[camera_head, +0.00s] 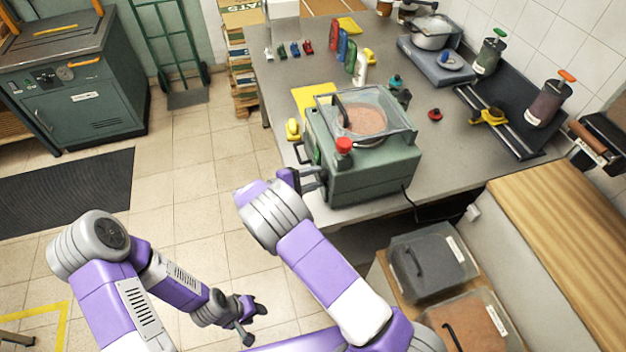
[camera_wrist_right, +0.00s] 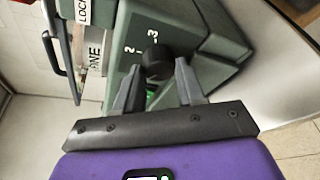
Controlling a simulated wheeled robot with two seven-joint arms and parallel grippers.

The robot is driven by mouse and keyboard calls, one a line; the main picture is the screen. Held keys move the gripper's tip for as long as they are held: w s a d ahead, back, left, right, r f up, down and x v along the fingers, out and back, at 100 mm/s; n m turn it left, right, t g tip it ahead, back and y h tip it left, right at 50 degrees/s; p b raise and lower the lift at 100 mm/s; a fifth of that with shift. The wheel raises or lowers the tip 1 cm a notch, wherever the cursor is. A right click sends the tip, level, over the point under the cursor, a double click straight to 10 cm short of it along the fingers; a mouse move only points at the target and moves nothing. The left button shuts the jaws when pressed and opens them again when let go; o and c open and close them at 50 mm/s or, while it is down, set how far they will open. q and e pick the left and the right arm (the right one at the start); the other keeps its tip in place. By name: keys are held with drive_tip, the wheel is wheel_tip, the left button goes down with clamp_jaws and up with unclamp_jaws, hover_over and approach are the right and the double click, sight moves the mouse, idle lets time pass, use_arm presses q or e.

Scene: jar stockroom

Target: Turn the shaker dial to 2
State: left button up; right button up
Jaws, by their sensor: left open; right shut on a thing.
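The green shaker (camera_head: 375,172) stands at the near edge of the grey worktop, with a clear lid and a red knob on top. Its black dial (camera_wrist_right: 157,60) shows in the right wrist view, beside the printed numerals 2 and 3. I cannot read a pointer mark on the dial. My right gripper (camera_wrist_right: 159,78) is shut on the dial, one finger at each side. In the head view my right gripper (camera_head: 312,181) is at the shaker's left face, and the dial is hidden there. My left gripper (camera_head: 252,318) is open and empty, low over the floor.
A black handle (camera_wrist_right: 58,52) stands out from the shaker close to my right gripper. A yellow object (camera_head: 292,129) is at the worktop edge left of the shaker. Lidded bins (camera_head: 432,262) stand below at right. The tiled floor (camera_head: 200,165) at left is open.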

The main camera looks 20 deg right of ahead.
drive_tip(key=shift+s+f+m+t+h+b, duration=0.1)
drive_tip(key=shift+m+t+h+b, duration=0.3)
drive_tip(key=shift+m+b, duration=1.55)
drive_tip(key=shift+w+f+m+t+h+b, duration=0.15)
drive_tip(key=shift+m+t+h+b, duration=0.65)
drive_tip(key=shift+b, duration=1.9)
drive_tip(key=shift+s+f+m+g+h+b, duration=0.1)
drive_tip(key=shift+s+m+h+b, duration=0.1)
drive_tip(key=shift+m+b, duration=1.9)
drive_tip(key=o, duration=1)
drive_tip(key=shift+o, duration=0.2)
drive_tip(key=shift+a, duration=0.1)
drive_tip(key=p+v, duration=0.1)
drive_tip(key=v, duration=0.6)
drive_tip(key=shift+a, duration=0.25)
drive_tip(key=shift+s, duration=0.1)
